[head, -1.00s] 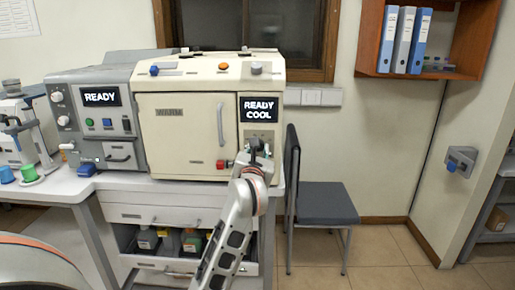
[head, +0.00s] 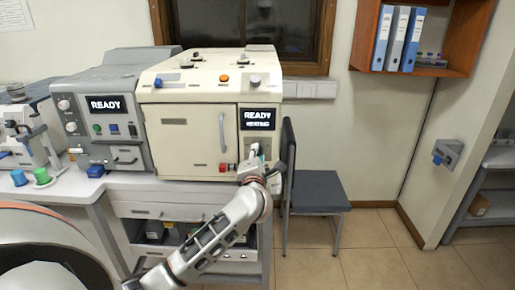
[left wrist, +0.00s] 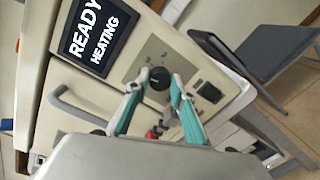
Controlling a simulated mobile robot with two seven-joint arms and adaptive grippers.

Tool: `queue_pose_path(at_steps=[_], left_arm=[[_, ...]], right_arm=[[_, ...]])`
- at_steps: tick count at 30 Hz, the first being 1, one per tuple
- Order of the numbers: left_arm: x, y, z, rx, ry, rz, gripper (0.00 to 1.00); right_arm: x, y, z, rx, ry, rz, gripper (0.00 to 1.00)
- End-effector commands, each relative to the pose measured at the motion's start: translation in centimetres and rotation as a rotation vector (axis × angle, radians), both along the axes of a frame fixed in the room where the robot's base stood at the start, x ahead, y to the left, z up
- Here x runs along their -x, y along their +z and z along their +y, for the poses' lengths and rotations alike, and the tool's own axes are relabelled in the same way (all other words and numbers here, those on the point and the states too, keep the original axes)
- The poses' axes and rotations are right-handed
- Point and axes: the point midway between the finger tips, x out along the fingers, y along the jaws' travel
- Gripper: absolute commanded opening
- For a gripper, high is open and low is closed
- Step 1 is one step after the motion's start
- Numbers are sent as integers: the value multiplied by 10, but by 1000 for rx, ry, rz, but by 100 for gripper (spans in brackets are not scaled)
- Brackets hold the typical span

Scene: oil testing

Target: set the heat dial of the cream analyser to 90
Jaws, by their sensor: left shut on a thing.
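The cream analyser (head: 185,140) stands on the bench, its screen (head: 258,119) reading "READY HEATING". The heat dial (left wrist: 159,78) is a dark round knob on the panel below the screen, seen in the left wrist view. My left gripper (head: 256,152) is at this panel. In the left wrist view the left gripper (left wrist: 160,82) has its two teal-padded fingers on either side of the dial, shut on it. The dial's scale marks are too small to read, and the fingers cover part of its surround. My right gripper is not in view.
Red and dark controls (head: 228,167) sit just left of the dial panel. A grey analyser (head: 100,130) stands to the left. A dark chair (head: 318,190) stands right of the bench, close to my left arm. Open floor lies farther right.

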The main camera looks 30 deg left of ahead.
Motion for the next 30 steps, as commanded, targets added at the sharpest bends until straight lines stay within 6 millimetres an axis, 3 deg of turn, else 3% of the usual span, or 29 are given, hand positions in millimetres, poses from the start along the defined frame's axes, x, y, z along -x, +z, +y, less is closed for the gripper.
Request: queue_pose_path(at_steps=[4, 30], left_arm=[[0, -1, 1, -119, 1, 75, 2], [-1, -2, 0, -821, 0, 506, 2]], right_arm=[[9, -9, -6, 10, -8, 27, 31], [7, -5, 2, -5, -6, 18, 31]])
